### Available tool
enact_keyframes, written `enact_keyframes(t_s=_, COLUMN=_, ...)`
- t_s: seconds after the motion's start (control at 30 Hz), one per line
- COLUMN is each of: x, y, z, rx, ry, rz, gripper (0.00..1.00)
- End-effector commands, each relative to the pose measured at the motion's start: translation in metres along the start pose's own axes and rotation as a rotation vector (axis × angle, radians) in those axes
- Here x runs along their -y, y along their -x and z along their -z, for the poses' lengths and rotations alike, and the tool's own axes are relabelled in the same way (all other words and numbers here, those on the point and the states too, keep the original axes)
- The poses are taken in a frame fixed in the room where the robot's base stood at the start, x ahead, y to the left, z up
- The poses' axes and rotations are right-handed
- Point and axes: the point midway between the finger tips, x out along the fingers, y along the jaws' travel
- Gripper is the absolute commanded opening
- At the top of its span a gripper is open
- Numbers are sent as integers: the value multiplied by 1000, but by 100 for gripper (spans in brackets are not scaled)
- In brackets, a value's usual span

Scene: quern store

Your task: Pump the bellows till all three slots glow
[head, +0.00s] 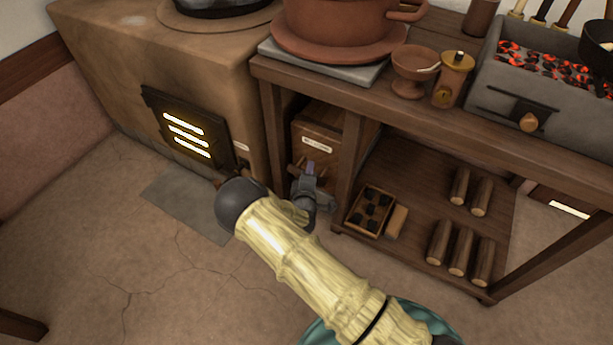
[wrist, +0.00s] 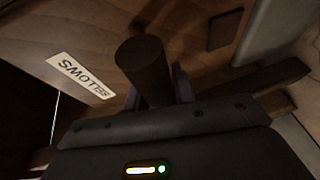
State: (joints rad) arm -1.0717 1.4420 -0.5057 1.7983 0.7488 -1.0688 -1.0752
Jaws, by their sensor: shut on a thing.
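The stove's dark fire door (head: 205,150) has three slots (head: 187,133), and all three glow bright yellow-white. The bellows (head: 335,128) is a wooden box with a white label under the table, right of the stove. In the wrist view its wooden front (wrist: 90,35) and label (wrist: 80,76) show close up, upside down. My gripper (head: 309,170) is at the front of the bellows, shut on its round wooden handle (wrist: 143,68). The fingers are mostly hidden behind the handle and the gripper body in the wrist view.
The table (head: 400,105) carries a terracotta pot (head: 335,25), a goblet (head: 412,72), a lidded jar (head: 455,78) and a brazier of glowing coals (head: 555,70). On its lower shelf are a coal box (head: 386,196) and several logs (head: 438,240).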

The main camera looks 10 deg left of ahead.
Motion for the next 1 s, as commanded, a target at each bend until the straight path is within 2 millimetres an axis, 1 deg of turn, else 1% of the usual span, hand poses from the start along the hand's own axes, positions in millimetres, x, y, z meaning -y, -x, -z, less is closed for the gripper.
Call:
enact_keyframes(t_s=0.1, x=1, y=1, z=0, rx=0, ry=2, rz=2, gripper=0)
enact_keyframes(t_s=0.13, x=1, y=1, z=0, rx=0, ry=2, rz=2, gripper=31)
enact_keyframes(t_s=0.2, x=1, y=1, z=0, rx=0, ry=2, rz=2, gripper=45)
enact_keyframes(t_s=0.23, x=1, y=1, z=0, rx=0, ry=2, rz=2, gripper=47)
enact_keyframes(t_s=0.5, x=0, y=2, z=0, rx=0, ry=1, rz=2, gripper=47)
enact_keyframes(t_s=0.67, x=-1, y=11, z=0, rx=0, ry=2, rz=3, gripper=47)
enact_keyframes(t_s=0.77, x=-2, y=24, z=0, rx=1, ry=2, rz=3, gripper=47)
enact_keyframes(t_s=1.0, x=-3, y=71, z=1, rx=0, ry=4, rz=5, gripper=47)
